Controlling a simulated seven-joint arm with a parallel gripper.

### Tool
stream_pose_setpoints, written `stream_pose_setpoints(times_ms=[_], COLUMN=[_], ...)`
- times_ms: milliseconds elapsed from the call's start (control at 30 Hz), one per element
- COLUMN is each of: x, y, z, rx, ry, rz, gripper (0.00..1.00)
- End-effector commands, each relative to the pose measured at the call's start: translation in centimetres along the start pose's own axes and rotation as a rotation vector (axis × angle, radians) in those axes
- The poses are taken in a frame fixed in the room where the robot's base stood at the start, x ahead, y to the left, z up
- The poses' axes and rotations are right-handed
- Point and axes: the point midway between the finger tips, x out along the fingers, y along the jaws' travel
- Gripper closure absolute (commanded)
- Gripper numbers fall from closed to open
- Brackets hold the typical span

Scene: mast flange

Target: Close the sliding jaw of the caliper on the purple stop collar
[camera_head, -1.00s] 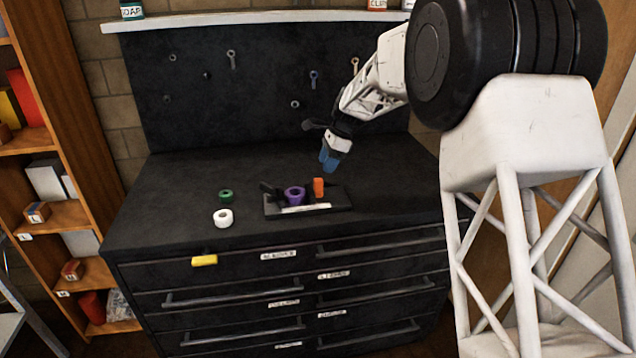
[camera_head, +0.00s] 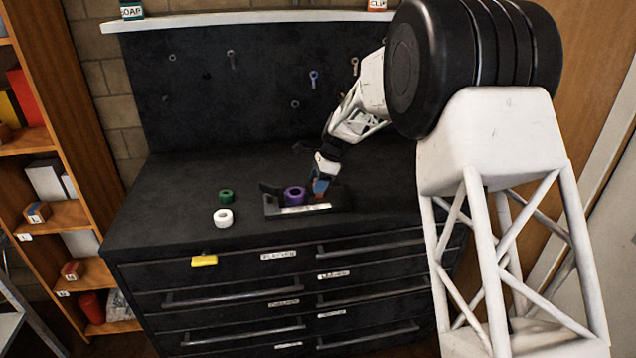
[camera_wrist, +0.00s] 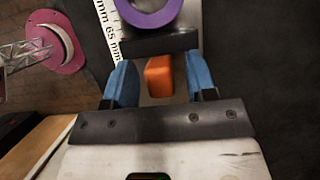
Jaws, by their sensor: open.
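The caliper (camera_head: 292,209) lies on the dark bench top, with its fixed jaw (camera_head: 268,188) at its left end. The purple stop collar (camera_head: 294,194) sits on it between the jaws and also shows at the top of the wrist view (camera_wrist: 150,10). The sliding jaw (camera_wrist: 160,43) is a dark bar just below the collar in the wrist view; I cannot tell if they touch. Its orange handle (camera_wrist: 160,76) stands between the blue fingers of my gripper (camera_wrist: 156,84). My gripper (camera_head: 320,188) is open, with gaps on both sides of the handle. In the head view it mostly hides the handle.
A green ring (camera_head: 226,196) and a white ring (camera_head: 223,217) stand left of the caliper. A dark pegboard (camera_head: 250,90) with hung tools rises behind. The bench's left part is mostly clear.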

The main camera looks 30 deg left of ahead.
Motion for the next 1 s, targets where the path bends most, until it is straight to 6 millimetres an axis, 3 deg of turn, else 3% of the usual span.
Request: stream_pose_setpoints(times_ms=[200,567,1000], x=[0.0,0.0,0.4], y=[0.0,0.0,0.0], z=[0.0,0.0,1.0], rx=[0.0,0.0,-0.001], ry=[0.0,0.0,0.0], rz=[0.0,0.0,0.0], gripper=[0.49,1.0,1.0])
